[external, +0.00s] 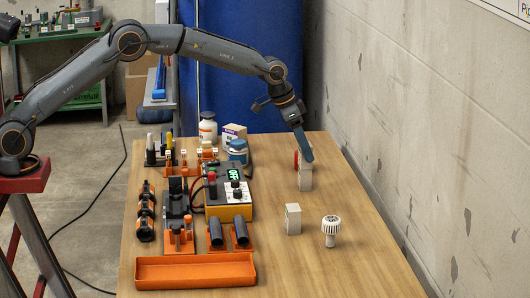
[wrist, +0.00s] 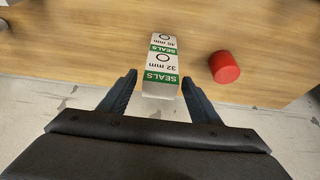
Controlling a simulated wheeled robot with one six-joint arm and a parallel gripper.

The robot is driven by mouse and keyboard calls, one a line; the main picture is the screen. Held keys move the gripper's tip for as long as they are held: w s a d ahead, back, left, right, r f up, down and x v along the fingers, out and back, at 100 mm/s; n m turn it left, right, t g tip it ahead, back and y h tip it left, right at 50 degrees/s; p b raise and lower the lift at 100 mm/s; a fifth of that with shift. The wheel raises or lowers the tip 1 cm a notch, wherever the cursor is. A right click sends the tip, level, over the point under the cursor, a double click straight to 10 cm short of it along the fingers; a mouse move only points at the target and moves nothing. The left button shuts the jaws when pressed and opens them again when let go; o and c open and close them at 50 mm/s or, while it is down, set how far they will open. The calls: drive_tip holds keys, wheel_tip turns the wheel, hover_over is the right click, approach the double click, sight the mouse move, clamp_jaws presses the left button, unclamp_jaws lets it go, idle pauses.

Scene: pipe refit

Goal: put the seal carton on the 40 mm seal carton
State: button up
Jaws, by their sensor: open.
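The seal carton (wrist: 160,66), white and green and marked 32 mm, stands on the 40 mm seal carton (wrist: 163,41) in the wrist view, the two labels in line. In the external view the stack shows as a pale upright block (external: 305,182) at the right of the bench. My gripper (wrist: 159,78) is open, with one finger on each side of the upper carton; gaps show beside it. In the external view my gripper (external: 307,157) is at the top of the stack and partly hides it.
A red cylinder (wrist: 224,67) stands close beside the stack. Another pale carton (external: 293,219) and a white ribbed-head part (external: 330,229) stand nearer the front. An orange tray (external: 195,271) and tools fill the bench's left side. The right front is clear.

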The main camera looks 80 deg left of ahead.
drive_tip(key=b+v, duration=0.2)
drive_tip(key=v, duration=0.9)
drive_tip(key=s+d+f+g, duration=0.1)
drive_tip(key=s+d+f, duration=0.1)
drive_tip(key=s, duration=0.6)
drive_tip(key=s+d+f, duration=0.2)
drive_tip(key=s+d, duration=0.2)
drive_tip(key=s, duration=0.3)
drive_tip(key=s+d+f+g, duration=0.1)
drive_tip(key=s+d+f, duration=0.2)
drive_tip(key=s, duration=0.5)
drive_tip(key=shift+s+d+g, duration=0.3)
drive_tip(key=shift+d, duration=0.25)
drive_tip(key=s+d+f, duration=0.1)
drive_tip(key=s+f, duration=0.1)
drive_tip(key=s, duration=0.6)
drive_tip(key=s+d+f+g, duration=0.1)
drive_tip(key=s+f, duration=0.2)
drive_tip(key=s, duration=0.6)
drive_tip(key=s+d+f+g, duration=0.1)
drive_tip(key=s+f, duration=0.1)
drive_tip(key=s, duration=0.6)
drive_tip(key=shift+s+d+f+m, duration=0.15)
drive_tip(key=shift+s+d+m, duration=0.15)
drive_tip(key=shift+s, duration=0.1)
drive_tip(key=shift+a, duration=0.1)
